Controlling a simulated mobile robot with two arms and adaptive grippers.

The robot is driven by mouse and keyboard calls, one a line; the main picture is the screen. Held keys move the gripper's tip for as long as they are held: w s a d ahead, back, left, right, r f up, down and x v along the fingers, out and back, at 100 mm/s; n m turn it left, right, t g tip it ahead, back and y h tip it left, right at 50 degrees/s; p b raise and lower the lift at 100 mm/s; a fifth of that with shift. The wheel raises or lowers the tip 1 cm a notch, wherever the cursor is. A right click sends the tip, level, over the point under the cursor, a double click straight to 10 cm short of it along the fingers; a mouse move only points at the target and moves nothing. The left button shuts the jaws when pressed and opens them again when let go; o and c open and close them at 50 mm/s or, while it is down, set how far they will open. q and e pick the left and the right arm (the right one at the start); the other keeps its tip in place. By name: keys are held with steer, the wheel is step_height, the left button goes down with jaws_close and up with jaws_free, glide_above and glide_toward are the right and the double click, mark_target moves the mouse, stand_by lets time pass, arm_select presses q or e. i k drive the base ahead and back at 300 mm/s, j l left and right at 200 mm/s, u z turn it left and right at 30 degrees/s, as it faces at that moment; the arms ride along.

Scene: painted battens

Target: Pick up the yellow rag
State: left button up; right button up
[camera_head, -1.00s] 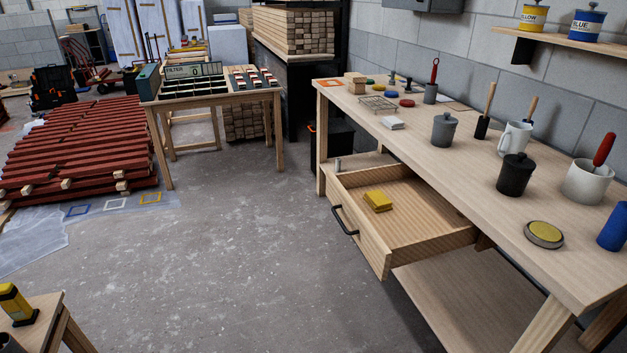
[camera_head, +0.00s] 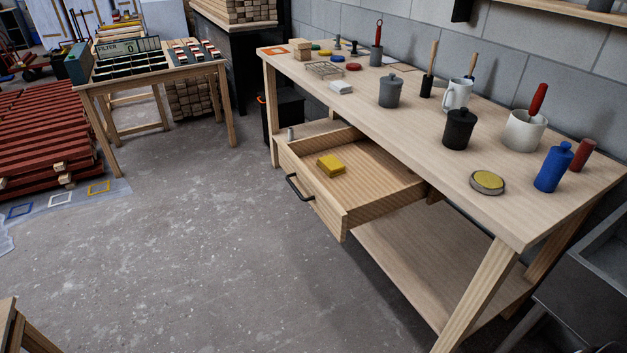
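The yellow rag (camera_head: 331,165), a small folded block, lies inside the open drawer (camera_head: 385,188) near its left front part. The drawer is pulled out from under the long wooden workbench (camera_head: 420,120), with a black handle (camera_head: 299,188) on its front. Nothing covers the rag from above. Neither of my grippers shows in the head view.
On the bench stand lidded pots, a white mug (camera_head: 457,94), a blue bottle (camera_head: 553,168) and a round yellow-topped tin (camera_head: 487,182). A sorting table (camera_head: 150,72) and red battens (camera_head: 45,140) are at the left. The concrete floor before the drawer is clear.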

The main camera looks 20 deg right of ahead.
mark_target(330, 165)
steer(key=z, duration=1.8)
steer(key=i+j, duration=0.1)
steer(key=j, duration=0.3)
steer(key=i+j+z, duration=0.1)
steer(key=j, duration=0.3)
